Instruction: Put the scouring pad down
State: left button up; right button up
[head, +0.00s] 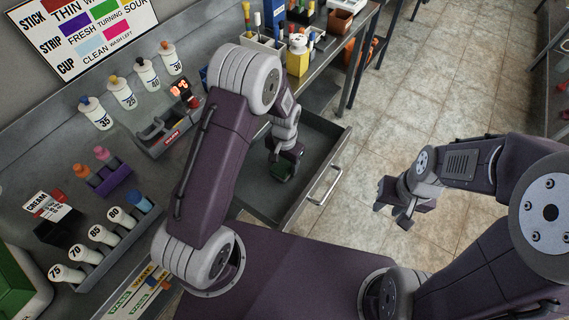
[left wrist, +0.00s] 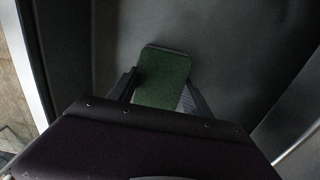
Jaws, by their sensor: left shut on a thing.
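The green scouring pad (left wrist: 162,78) is between the two fingers of my left gripper (left wrist: 158,95), which is shut on it. In the head view the pad (head: 280,172) shows as a small dark green patch under my left gripper (head: 285,160). The gripper is over the open grey drawer (head: 325,160), inside its outline. I cannot tell whether the pad touches the drawer floor. My right gripper (head: 404,212) hangs over the tiled floor at the right, with no object seen in it. Its fingers are too small to tell whether they are open.
The drawer's handle (head: 325,186) faces the tiled floor. The drawer floor around the pad looks bare.

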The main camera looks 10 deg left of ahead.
aim_at(284, 165)
pick_arm(q)
jog(key=shift+f, duration=0.15)
jog(key=o, duration=1.5)
jog(key=shift+c, duration=0.2)
notch_tip(284, 165, up, 12)
jog(key=r+p, duration=0.1)
jog(key=p, duration=0.1)
jog(key=s+a+r+n+p, duration=0.1)
jog(key=s+a+n, duration=0.1)
jog(key=s, duration=0.4)
jog(key=s+a+r+n+t+p, duration=0.1)
jog(key=s+a+r+n, duration=0.1)
jog(key=s, duration=0.5)
jog(key=shift+a+r, duration=0.3)
jog(key=shift+a, duration=0.55)
